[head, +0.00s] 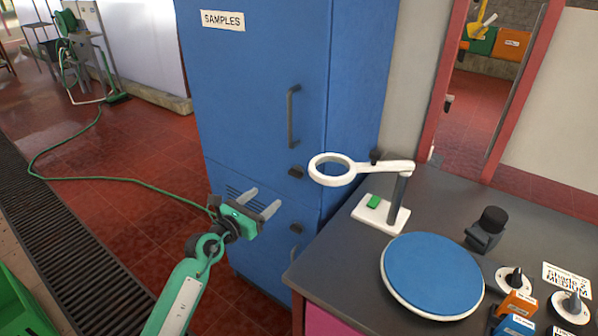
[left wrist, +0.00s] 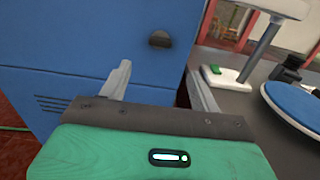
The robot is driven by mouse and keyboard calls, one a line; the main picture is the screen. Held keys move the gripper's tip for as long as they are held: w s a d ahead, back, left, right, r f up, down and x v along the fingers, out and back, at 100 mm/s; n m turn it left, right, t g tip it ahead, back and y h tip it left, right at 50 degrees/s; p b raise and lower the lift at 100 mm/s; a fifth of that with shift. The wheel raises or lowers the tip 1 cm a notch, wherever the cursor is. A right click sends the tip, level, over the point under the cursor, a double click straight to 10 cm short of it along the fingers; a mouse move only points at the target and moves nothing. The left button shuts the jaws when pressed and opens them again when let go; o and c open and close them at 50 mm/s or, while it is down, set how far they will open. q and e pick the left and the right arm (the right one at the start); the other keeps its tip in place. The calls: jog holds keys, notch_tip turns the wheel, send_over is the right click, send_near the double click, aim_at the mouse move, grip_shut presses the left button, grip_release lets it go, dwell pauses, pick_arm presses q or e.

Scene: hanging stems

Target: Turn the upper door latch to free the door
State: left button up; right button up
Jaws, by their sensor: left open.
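A tall blue cabinet (head: 255,80) with a "SAMPLES" label stands ahead, its upper door closed with a dark vertical handle (head: 292,115). The upper door latch (head: 296,172) is a small dark knob below that handle. It also shows in the left wrist view (left wrist: 160,39), ahead of the fingers. A second dark latch (head: 297,228) sits lower, on the lower door. My left gripper (head: 263,201) is open and empty, in front of the cabinet, below and left of the upper latch and apart from it. My right gripper is not in view.
A dark counter (head: 450,205) stands close at the right, with a white ring magnifier (head: 333,170), a blue round turntable (head: 432,275) and several small items. A green hose (head: 120,180) lies on the red floor at left, which is otherwise mostly clear beside a drain grate (head: 60,240).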

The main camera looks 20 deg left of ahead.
aim_at(293, 175)
pick_arm(q)
jog(key=x, duration=1.2)
jog(key=shift+p, duration=0.35)
jog(key=shift+w+d, duration=0.3)
jog(key=shift+w, duration=0.35)
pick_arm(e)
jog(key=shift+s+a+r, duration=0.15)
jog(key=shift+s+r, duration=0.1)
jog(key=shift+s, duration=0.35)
pick_arm(q)
jog(key=c, duration=1)
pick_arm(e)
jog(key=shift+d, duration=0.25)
